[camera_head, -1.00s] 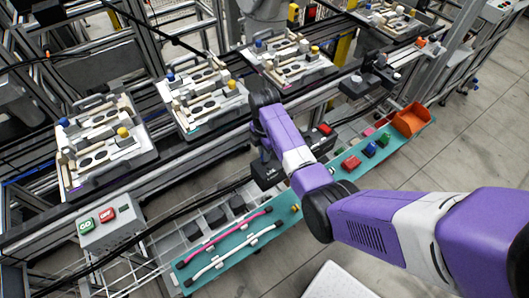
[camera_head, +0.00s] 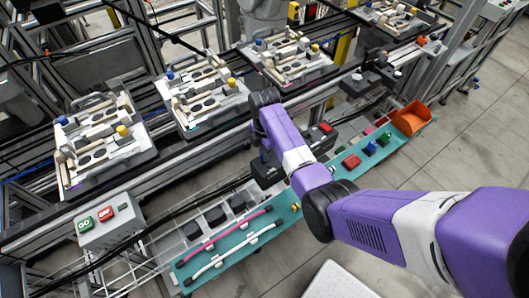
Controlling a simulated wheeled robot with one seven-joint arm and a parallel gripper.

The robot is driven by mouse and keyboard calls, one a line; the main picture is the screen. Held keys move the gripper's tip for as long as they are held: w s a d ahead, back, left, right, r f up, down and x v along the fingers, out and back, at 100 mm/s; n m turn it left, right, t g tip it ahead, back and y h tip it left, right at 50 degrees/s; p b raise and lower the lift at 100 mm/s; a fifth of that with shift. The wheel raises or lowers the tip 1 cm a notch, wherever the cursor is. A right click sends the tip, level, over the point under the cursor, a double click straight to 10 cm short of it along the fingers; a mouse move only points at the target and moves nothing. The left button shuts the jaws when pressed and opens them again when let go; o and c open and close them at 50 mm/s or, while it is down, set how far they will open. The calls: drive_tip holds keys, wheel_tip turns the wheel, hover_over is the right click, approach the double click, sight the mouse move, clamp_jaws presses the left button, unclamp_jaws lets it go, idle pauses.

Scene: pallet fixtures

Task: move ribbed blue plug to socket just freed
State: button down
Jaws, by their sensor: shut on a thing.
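My arm reaches in from the right and bends up to a black joint (camera_head: 264,98) in front of the rail. A blue block (camera_head: 369,149) lies on the teal shelf (camera_head: 340,175), beside a green block (camera_head: 384,139) and a red block (camera_head: 351,161). It is too small to tell whether it is ribbed. Blue knobs also show on the pallet fixtures, such as the left fixture (camera_head: 62,120) and the middle fixture (camera_head: 170,76). No freed socket can be told apart.
An orange bin (camera_head: 411,118) stands at the shelf's right end. A pink bar (camera_head: 228,235) and a white bar (camera_head: 235,255) lie at its left end. A grey box with green and red buttons (camera_head: 106,222) stands at lower left. The floor at right is clear.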

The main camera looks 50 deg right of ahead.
drive_tip(key=shift+f+b, duration=0.3)
drive_tip(key=shift+f, duration=0.15)
idle(0.3)
drive_tip(key=c, duration=1.3)
unclamp_jaws()
drive_tip(key=shift+r, duration=3.95)
